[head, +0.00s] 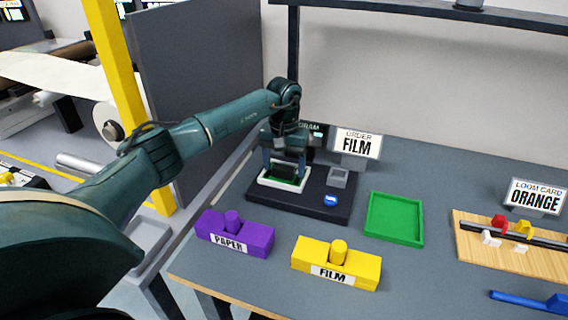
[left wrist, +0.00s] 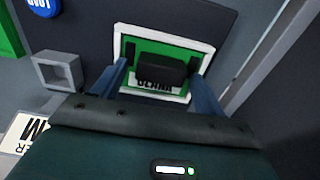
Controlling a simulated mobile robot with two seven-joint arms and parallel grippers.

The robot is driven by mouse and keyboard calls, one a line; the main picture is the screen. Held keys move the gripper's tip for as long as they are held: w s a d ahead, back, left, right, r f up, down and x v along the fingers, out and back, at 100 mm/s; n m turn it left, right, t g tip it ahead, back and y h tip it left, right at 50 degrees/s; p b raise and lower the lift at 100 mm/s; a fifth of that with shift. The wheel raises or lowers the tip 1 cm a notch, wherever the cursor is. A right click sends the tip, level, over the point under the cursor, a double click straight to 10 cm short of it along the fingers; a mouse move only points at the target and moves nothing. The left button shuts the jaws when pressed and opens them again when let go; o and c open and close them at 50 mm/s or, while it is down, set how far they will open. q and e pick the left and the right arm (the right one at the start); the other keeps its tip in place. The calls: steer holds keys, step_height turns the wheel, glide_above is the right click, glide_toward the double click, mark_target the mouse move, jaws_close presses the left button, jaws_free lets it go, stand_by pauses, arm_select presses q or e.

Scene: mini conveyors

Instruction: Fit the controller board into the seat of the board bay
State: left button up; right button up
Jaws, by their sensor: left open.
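The controller board is green with a dark block on top (head: 285,186). It lies inside the white rectangular frame (head: 264,181) of the board bay, on a black base (head: 318,207). In the left wrist view the green board (left wrist: 190,58) shows within the white frame (left wrist: 160,31), dark block in the middle and part of a printed label below it. I cannot tell whether it sits fully flat. My left gripper (head: 284,174) is open, directly above the bay, its two blue fingers on either side of the board. My right gripper is out of view.
The base also carries a grey square socket (head: 338,177) and a blue button (head: 330,200). A green tray (head: 419,242) stands empty to the right. Purple PAPER (head: 235,234) and yellow FILM (head: 336,263) blocks stand in front. A dark partition (head: 200,85) rises at the left.

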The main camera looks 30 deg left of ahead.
mark_target(284, 165)
arm_select(q)
step_height(284, 165, up, 12)
steer(key=shift+r, duration=0.15)
stand_by(0.5)
stand_by(0.4)
